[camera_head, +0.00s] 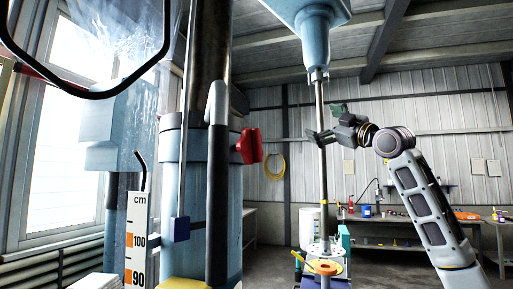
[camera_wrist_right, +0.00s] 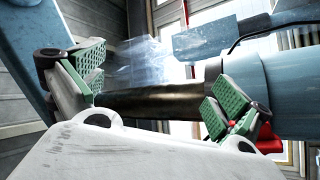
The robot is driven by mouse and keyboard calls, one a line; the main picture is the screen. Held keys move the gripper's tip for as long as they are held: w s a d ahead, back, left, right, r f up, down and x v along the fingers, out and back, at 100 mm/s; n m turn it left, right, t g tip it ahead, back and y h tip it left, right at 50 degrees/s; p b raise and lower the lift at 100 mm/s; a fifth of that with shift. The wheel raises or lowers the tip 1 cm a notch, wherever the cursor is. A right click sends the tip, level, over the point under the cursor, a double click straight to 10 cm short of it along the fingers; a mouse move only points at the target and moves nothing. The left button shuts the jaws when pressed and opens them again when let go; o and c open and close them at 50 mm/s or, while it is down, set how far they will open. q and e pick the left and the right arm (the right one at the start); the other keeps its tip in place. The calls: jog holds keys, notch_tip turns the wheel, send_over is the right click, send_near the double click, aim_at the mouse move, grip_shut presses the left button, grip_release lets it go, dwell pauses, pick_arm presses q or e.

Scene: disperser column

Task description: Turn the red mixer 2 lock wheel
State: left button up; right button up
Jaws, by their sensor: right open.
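The red lock wheel (camera_head: 249,146) sticks out from the right side of the blue column (camera_head: 225,195) in the head view. My right gripper (camera_head: 325,122) is to the right of the wheel, apart from it, and overlaps the thin mixer shaft in the picture. In the right wrist view my right gripper (camera_wrist_right: 158,95) has its green-padded fingers spread wide with nothing held. The red wheel (camera_wrist_right: 240,144) shows there low on the right, partly hidden behind one finger. My left gripper is not in view.
The steel mixer shaft (camera_head: 321,175) hangs from a blue head (camera_head: 314,22) down to a container (camera_head: 325,266). A black upright handle (camera_head: 217,190) stands before the column. A ruler marked in cm (camera_head: 138,240) is at left. Workbenches (camera_head: 385,228) stand at the back.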

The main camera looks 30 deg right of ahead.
jog(key=s+a+f+n+g+y, duration=0.2)
jog(key=s+a+n+y, duration=0.3)
jog(key=a, duration=0.4)
jog(key=n+g+y, duration=0.1)
jog(key=n+g, duration=0.3)
jog(key=n, duration=0.5)
send_near(256, 145)
jog(key=shift+s+d, duration=1.1)
jog(key=shift+d, duration=0.1)
jog(key=shift+w, duration=0.1)
jog(key=p+x, duration=0.3)
jog(key=x, duration=0.9)
jog(key=shift+w+a+r+p, duration=0.1)
jog(key=shift+w+a+p, duration=0.1)
jog(key=shift+w+p, duration=0.15)
jog(key=shift+w+a, duration=0.15)
jog(key=shift+w, duration=0.2)
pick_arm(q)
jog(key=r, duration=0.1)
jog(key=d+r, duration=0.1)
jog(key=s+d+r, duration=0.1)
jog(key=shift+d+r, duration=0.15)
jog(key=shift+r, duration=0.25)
